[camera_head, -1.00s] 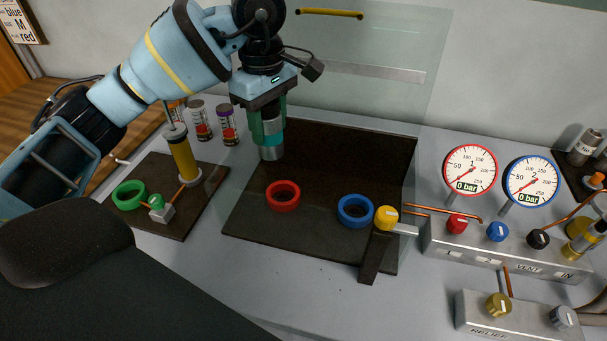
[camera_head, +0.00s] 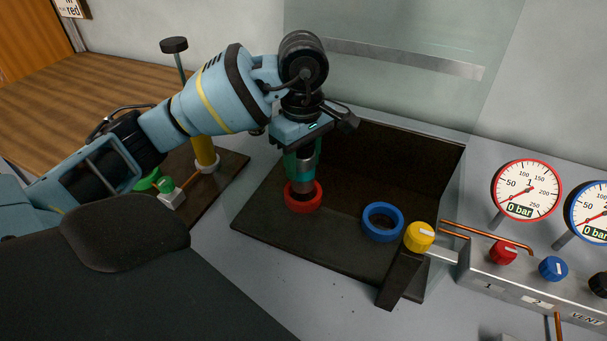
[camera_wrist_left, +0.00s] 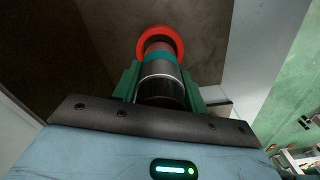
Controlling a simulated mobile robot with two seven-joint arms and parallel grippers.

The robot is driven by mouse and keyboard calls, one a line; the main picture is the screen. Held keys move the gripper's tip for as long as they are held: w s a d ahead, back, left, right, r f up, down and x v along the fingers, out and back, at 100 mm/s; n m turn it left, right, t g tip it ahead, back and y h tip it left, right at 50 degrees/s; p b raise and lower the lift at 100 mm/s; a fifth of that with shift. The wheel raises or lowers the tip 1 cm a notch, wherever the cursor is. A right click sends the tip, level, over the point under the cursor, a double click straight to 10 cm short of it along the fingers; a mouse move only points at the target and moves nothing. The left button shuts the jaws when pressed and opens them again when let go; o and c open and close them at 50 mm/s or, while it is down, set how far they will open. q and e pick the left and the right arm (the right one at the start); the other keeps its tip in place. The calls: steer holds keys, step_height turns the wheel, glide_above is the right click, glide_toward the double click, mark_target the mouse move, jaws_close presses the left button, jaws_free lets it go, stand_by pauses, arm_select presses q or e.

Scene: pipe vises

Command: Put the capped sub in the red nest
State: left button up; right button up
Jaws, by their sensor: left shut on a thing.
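The capped sub (camera_head: 304,170) is a metal cylinder with a teal band, held upright in my left gripper (camera_head: 300,160). The green fingers are shut on it; they also show in the left wrist view (camera_wrist_left: 160,88). The red nest (camera_head: 304,207) is a red ring on the dark tray. The sub's lower end is at the red nest, and in the left wrist view the red ring (camera_wrist_left: 181,44) shows around its far end. I cannot tell whether that end is inside the ring or just above it. My right gripper is not in view.
A blue ring (camera_head: 382,237) stands to the right on the dark tray (camera_head: 300,239). A yellow knob (camera_head: 419,236) on a bracket is at the tray's right edge. A clear panel (camera_head: 400,90) rises behind. A green ring (camera_head: 147,181) and a yellow cylinder (camera_head: 205,152) are at left.

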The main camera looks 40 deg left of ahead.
mark_target(303, 174)
arm_select(q)
steer(key=shift+f, duration=1.9)
steer(key=shift+f, duration=0.15)
steer(key=o, duration=1.3)
steer(key=shift+c, duration=0.2)
